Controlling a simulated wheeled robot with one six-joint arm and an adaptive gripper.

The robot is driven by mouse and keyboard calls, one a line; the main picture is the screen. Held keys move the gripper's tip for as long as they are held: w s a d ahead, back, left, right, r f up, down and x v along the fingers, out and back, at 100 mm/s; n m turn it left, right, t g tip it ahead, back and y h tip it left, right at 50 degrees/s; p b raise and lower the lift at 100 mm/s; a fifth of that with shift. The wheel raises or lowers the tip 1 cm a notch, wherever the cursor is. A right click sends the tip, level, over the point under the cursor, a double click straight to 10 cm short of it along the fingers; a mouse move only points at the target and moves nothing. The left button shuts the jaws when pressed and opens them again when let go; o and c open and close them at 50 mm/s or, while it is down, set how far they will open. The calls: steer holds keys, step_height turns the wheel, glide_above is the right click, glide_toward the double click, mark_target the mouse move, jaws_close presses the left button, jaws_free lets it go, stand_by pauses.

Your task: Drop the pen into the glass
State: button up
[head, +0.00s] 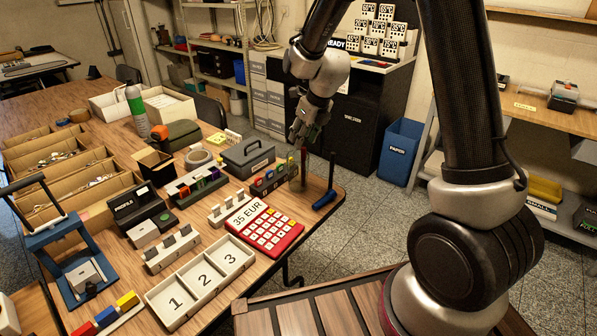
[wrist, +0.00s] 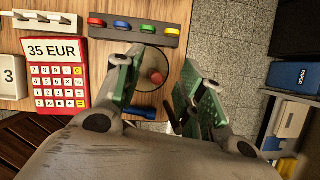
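The pen (wrist: 156,77) shows in the wrist view as a red end seen from above, between my fingers. In the head view it is a thin, reddish upright shape (head: 303,168) below my gripper (head: 306,128). The glass (wrist: 149,91) is a clear round outline in the wrist view, and the pen lies within that outline. My gripper (wrist: 158,82) is open, with its green-padded fingers apart and a gap on both sides of the pen. The glass stands near the table's right corner; its base is hard to make out.
A rack with coloured buttons (wrist: 133,29) and a red calculator (wrist: 59,79) are to the left. A blue paper bin (head: 399,152) stands on the floor.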

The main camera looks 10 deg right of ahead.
steer(key=v, duration=1.2)
steer(key=s+d+r+n, duration=0.2)
steer(key=s+d+n, duration=0.2)
steer(key=s+n, duration=0.6)
steer(key=s+d+r+n+h, duration=0.1)
steer(key=s+d+n, duration=0.3)
steer(key=s+n, duration=0.6)
steer(key=s+d+r+n+h, duration=0.1)
steer(key=s+d+r+n, duration=0.3)
steer(key=s+n, duration=0.6)
steer(key=shift+d+n, duration=0.3)
steer(key=shift+d, duration=0.15)
